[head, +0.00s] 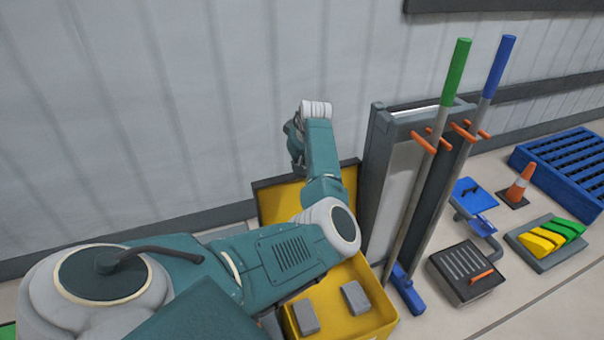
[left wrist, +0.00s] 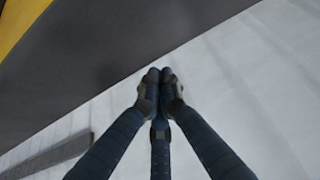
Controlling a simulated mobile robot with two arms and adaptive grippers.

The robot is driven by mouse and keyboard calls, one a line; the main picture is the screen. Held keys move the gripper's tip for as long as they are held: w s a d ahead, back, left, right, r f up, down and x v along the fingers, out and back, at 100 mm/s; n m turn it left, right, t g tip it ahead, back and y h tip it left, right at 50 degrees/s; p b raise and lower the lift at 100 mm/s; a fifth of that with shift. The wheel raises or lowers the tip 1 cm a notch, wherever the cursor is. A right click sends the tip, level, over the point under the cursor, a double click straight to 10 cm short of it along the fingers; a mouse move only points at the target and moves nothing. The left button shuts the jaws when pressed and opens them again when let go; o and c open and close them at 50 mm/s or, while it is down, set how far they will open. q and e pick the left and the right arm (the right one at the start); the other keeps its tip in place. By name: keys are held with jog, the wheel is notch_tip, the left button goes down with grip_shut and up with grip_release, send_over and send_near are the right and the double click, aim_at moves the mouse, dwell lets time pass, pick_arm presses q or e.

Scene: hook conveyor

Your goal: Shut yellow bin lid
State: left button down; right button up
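The yellow bin (head: 377,322) stands at bottom center in the head view, with two grey blocks inside. Its lid (head: 276,203) stands raised at the back, yellow inside with a dark rim. My left arm crosses in front of the lid and hides part of it and of the bin. My left gripper (head: 293,142) is above the lid's top edge, near the wall. In the left wrist view its fingers (left wrist: 160,78) are together with nothing visible between them, beside a dark surface with a yellow edge, likely the lid. Contact cannot be told. My right gripper is not seen.
A grey rack (head: 377,160) right of the bin holds a green-handled (head: 455,75) and a blue-handled tool (head: 497,68). Farther right are a cone (head: 521,186), a blue pallet (head: 560,165), a dark box (head: 466,272) and a tray (head: 540,258). The wall (head: 120,110) is close behind.

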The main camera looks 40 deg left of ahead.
pick_arm(q)
jog(key=shift+s+d+r, duration=0.15)
jog(key=shift+s+d, duration=0.35)
jog(key=shift+d, duration=0.35)
jog(key=shift+s+d+r, duration=0.15)
jog(key=shift+s+d, duration=0.3)
jog(key=shift+d, duration=0.4)
jog(key=shift+w, duration=0.1)
